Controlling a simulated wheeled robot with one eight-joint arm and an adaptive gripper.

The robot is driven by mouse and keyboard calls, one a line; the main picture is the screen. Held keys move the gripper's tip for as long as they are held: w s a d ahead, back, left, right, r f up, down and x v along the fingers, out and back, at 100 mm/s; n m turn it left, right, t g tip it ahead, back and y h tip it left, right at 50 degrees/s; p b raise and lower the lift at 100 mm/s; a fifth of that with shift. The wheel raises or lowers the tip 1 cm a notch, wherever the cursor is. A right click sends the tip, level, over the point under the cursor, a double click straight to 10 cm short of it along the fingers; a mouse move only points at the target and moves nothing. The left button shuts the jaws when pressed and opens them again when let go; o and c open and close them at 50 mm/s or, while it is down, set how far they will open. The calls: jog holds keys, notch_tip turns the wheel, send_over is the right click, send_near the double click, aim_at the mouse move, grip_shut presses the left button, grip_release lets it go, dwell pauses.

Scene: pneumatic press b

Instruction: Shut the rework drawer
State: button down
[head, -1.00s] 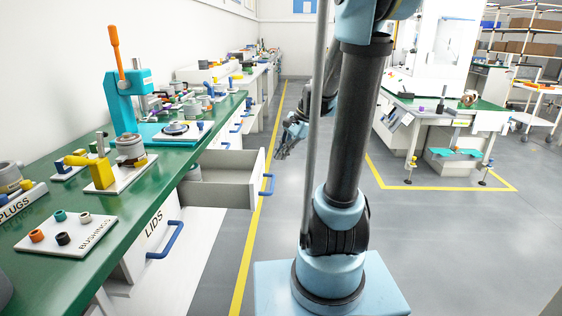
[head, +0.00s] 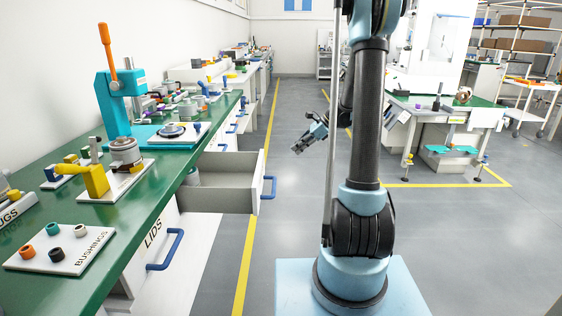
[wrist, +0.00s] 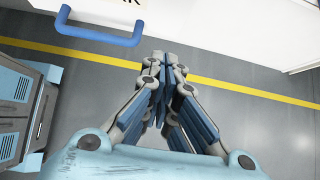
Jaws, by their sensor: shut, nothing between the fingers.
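The open rework drawer (head: 228,199) sticks out from under the green bench in the head view, with a grey cylindrical item inside near its back. Its blue handle (head: 269,187) is on the front panel. My gripper (head: 299,148) is shut and empty, out over the aisle, to the right of the drawer front and apart from it. In the wrist view my gripper (wrist: 162,62) points down to the floor. A blue handle (wrist: 97,33) on a white front with partly cut-off lettering shows at upper left there, apart from the fingers.
The green bench (head: 158,185) runs along the left, with a teal press (head: 116,100) and a bushings board (head: 62,247) on it. A shut LIDS drawer with a blue handle (head: 168,250) is nearer. The grey aisle floor (head: 300,215) is clear.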

jog(key=a+r+x, duration=0.2)
jog(key=x, duration=1)
jog(key=shift+a+f, duration=0.25)
jog(key=shift+a, duration=0.05)
